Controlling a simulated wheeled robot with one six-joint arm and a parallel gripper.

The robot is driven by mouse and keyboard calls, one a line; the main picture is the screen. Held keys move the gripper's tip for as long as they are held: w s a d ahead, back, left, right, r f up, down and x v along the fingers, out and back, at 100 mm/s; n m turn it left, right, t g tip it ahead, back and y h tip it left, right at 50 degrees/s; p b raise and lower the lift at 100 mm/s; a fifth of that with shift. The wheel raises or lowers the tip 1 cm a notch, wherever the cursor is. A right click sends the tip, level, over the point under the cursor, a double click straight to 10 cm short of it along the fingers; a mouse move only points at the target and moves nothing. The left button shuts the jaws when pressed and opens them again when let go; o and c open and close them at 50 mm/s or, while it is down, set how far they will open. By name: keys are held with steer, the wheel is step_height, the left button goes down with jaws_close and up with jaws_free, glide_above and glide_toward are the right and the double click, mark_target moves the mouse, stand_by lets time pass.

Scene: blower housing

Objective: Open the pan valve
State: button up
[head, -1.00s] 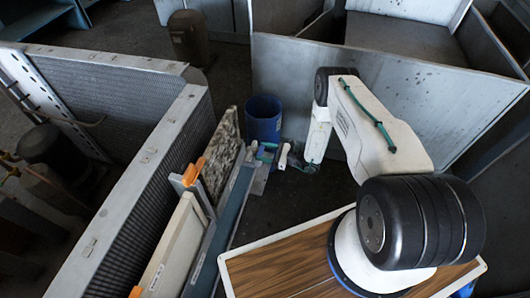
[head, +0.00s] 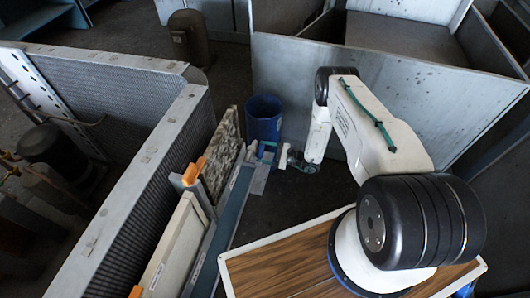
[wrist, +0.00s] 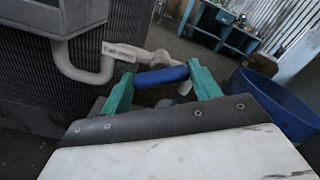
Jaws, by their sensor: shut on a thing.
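In the wrist view, the valve's blue handle (wrist: 163,76) lies crosswise between the two green fingers of my gripper (wrist: 160,70), which is shut on it. The pale valve body (wrist: 155,58) shows just behind the handle, partly hidden by it. A bent pale pipe (wrist: 75,66) with a white printed tag (wrist: 122,51) leads from it to a grey metal housing (wrist: 62,15). In the head view, my gripper (head: 265,152) is small, near the grey panel edge; the handle cannot be made out clearly there.
A blue bin (head: 263,118) stands close behind my gripper, and shows at right in the wrist view (wrist: 275,103). Upright panels (head: 222,155) lean at left beside a ribbed metal unit (head: 150,170). A large grey sheet wall (head: 400,85) stands behind my arm.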

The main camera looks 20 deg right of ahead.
steer(key=n, duration=1.1)
steer(key=shift+s+f, duration=0.15)
steer(key=shift+f, duration=0.05)
steer(key=shift+n, duration=0.3)
steer(key=o, duration=1)
steer(key=v, duration=0.7)
steer(key=shift+s+d, duration=0.25)
steer(key=shift+d, duration=0.05)
